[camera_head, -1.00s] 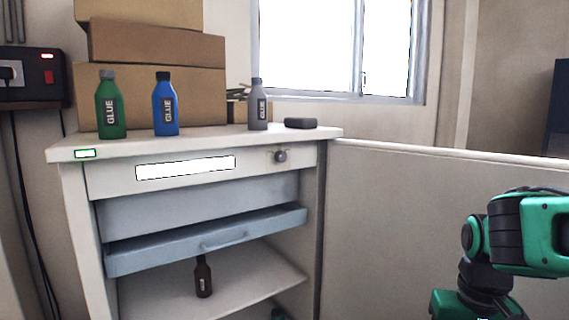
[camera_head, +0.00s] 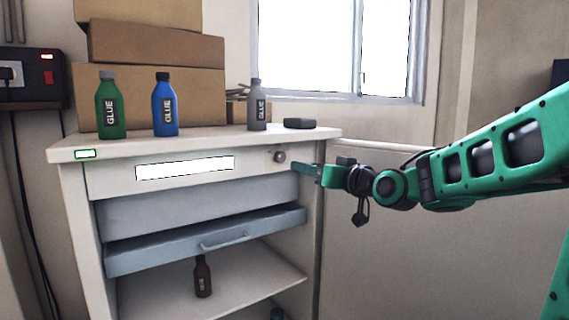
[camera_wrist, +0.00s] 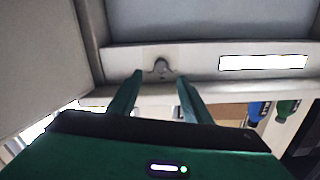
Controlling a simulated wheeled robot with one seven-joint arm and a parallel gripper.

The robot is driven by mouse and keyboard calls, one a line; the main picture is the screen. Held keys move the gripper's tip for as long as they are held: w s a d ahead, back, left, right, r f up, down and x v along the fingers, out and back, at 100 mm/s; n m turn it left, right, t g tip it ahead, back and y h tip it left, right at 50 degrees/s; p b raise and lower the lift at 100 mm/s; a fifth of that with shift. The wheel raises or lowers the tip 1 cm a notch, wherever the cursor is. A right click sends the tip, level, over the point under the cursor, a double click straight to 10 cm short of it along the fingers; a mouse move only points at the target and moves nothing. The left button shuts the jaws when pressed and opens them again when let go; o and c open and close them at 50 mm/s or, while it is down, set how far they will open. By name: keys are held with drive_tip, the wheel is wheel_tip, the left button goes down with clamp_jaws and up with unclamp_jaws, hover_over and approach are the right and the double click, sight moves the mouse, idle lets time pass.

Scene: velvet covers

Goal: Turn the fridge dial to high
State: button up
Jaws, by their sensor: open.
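The fridge dial (camera_head: 280,157) is a small dark grey knob on the front panel at the upper right of the white cabinet-like unit (camera_head: 72,200). In the wrist view the dial (camera_wrist: 161,67) sits ahead of and between the two green fingers. My gripper (camera_head: 306,169) is just to the right of the dial in the head view, apart from it. In the wrist view my gripper (camera_wrist: 158,90) is open and empty, its fingers spread either side of the dial. The dial's markings are too small to read.
A white strip (camera_head: 185,168) is on the same panel. Below it a grey drawer (camera_head: 150,255) is pulled out. A green bottle (camera_head: 111,108), a blue bottle (camera_head: 165,106), a grey bottle (camera_head: 257,108) and a dark block (camera_head: 299,123) stand on top. A low wall (camera_head: 420,260) is at right.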

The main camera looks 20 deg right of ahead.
sight(282, 158)
drive_tip(key=x, duration=1.1)
drive_tip(key=shift+r, duration=0.35)
drive_tip(key=c, duration=1.1)
